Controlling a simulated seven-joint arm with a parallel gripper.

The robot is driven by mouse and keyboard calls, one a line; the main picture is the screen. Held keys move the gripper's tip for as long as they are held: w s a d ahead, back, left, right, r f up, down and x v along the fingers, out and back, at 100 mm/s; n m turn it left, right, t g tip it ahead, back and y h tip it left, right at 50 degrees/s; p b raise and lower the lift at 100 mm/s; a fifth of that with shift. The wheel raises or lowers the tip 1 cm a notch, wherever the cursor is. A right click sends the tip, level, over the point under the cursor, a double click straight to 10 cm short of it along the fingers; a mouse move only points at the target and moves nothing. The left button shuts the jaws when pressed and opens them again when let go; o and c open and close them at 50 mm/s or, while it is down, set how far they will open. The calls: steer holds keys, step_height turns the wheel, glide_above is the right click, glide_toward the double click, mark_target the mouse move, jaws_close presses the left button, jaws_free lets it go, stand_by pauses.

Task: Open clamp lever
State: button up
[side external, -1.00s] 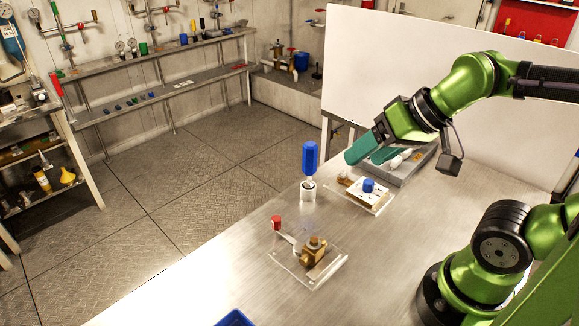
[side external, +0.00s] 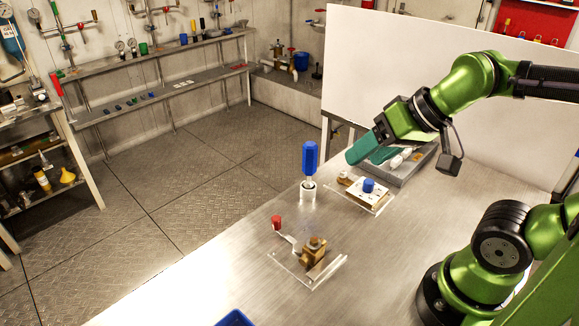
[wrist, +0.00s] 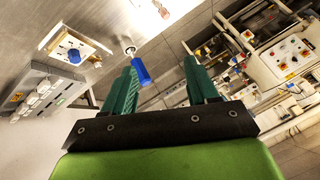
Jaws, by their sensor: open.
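A brass clamp or valve body (side external: 313,248) sits on a clear plate (side external: 330,272) on the metal table. Its pale lever (side external: 290,240) slants up to the left and ends in a red knob (side external: 276,222). The red knob also shows at the top of the wrist view (wrist: 163,10). My gripper (side external: 355,154) is up and to the right of this lever, above the far part of the table, and touches nothing that I can see. In the wrist view its two teal fingers (wrist: 163,66) stand apart with nothing gripped between them.
A blue-handled tool (side external: 310,160) stands upright in a white holder (side external: 308,191) behind the lever. A white block with a blue knob (side external: 368,186) sits to its right. A blue bin edge (side external: 234,318) shows at front. The right-middle tabletop is clear.

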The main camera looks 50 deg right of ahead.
steer(key=shift+a+f, duration=0.15)
steer(key=shift+f, duration=0.15)
steer(key=shift+c, duration=0.5)
steer(key=n+g+h, duration=0.2)
steer(key=n+g, duration=0.1)
steer(key=g, duration=0.4)
glide_above(276, 217)
steer(key=shift+f, duration=2.65)
step_height(276, 217, down, 16)
steer(key=shift+s+f, duration=0.1)
steer(key=shift+f, duration=0.1)
jaws_close()
